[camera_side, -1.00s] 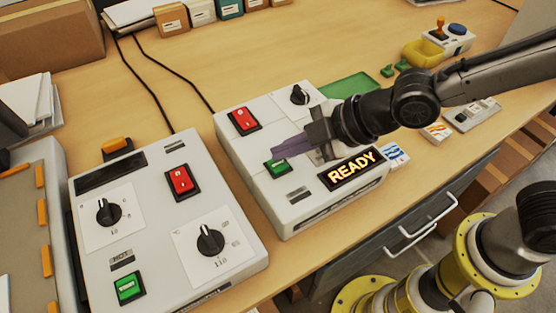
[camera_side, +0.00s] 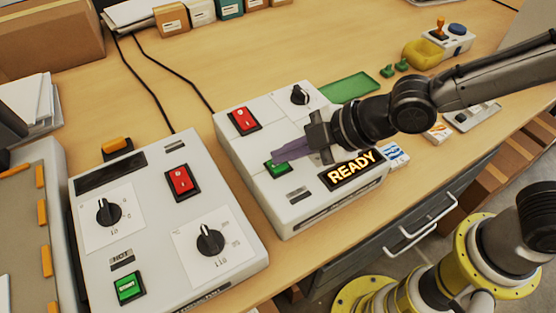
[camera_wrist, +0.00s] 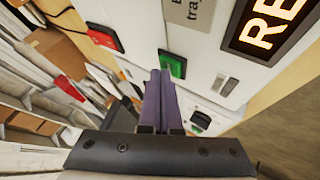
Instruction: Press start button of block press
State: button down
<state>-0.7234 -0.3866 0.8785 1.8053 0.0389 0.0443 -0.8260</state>
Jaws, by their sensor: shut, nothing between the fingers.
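The block press (camera_side: 255,142) is the white box in the middle of the side view, with a lit READY display (camera_side: 352,168). Its green start button (camera_side: 278,168) is on the top face, and shows in the wrist view (camera_wrist: 172,66). My gripper (camera_side: 276,157) is shut and empty, its purple fingers pointing down-left. Its fingertips (camera_wrist: 160,74) are right at the green button and overlap its near edge in both views. I cannot tell whether they touch it.
The press also has a red switch (camera_side: 243,121) and a black knob (camera_side: 299,95). A second white machine (camera_side: 150,235) with a red switch, knobs and its own green button stands to the left. A green tray (camera_side: 350,88) lies behind the press.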

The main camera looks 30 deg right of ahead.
aim_at(286, 164)
jog(key=shift+f, duration=0.25)
dwell(0.3)
jog(key=shift+r, duration=0.85)
jog(key=shift+r, duration=2.55)
jog(key=shift+d, duration=0.1)
